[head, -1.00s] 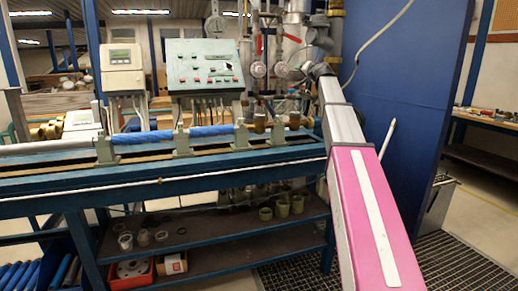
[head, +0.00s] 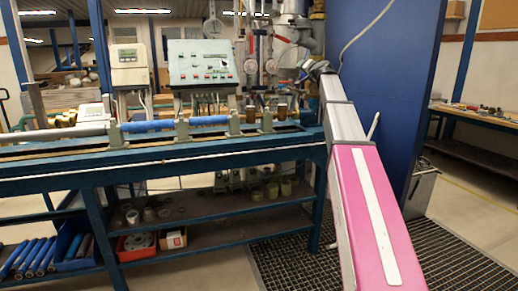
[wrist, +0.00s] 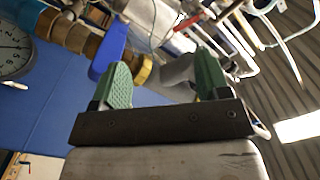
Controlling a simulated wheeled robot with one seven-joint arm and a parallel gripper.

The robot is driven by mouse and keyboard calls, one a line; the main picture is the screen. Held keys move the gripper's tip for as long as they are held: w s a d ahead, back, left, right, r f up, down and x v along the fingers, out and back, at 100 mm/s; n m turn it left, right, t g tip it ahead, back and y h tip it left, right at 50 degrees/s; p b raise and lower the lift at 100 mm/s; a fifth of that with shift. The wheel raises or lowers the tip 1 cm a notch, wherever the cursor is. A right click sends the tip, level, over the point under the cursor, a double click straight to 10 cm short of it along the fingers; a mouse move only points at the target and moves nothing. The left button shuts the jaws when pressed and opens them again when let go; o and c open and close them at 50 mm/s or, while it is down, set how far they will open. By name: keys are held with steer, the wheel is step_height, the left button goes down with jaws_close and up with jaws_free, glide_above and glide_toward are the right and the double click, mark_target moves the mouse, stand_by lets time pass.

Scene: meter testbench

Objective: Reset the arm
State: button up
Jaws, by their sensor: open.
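My gripper (wrist: 162,82) shows in the wrist view with its two green fingers apart and nothing held between them. A grey rounded part shows behind the gap between the fingers, and I cannot tell how far off it is. In the head view my pink and grey arm stretches up and away at the right, beside the bench's right end. Its far end is near the pipework, and the fingers cannot be made out there.
The blue bench (head: 160,180) carries a blue pipe (head: 147,126), a control panel (head: 203,63) and a meter box (head: 129,67). A blue partition (head: 392,90) stands close on my arm's right. A clock (wrist: 13,50) shows in the wrist view.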

steer(key=s+a+f+n+g, duration=0.1)
steer(key=s+a+f+g, duration=0.3)
steer(key=f, duration=1)
steer(key=s+d+f+n+g+h, duration=0.15)
steer(key=s+f, duration=0.45)
steer(key=f, duration=0.7)
steer(key=s+a+f+g, duration=0.25)
steer(key=s+f, duration=0.35)
steer(key=f, duration=0.8)
steer(key=s+d+f+n+g+h, duration=0.1)
steer(key=s+f+g, duration=0.3)
steer(key=s+f, duration=0.9)
steer(key=s+f+n+g+h, duration=0.1)
steer(key=s+f+g+h, duration=0.2)
steer(key=s+f, duration=1)
steer(key=s+g, duration=0.2)
steer(key=s, duration=0.4)
steer(key=shift+d+f, duration=0.3)
steer(key=shift+d, duration=0.1)
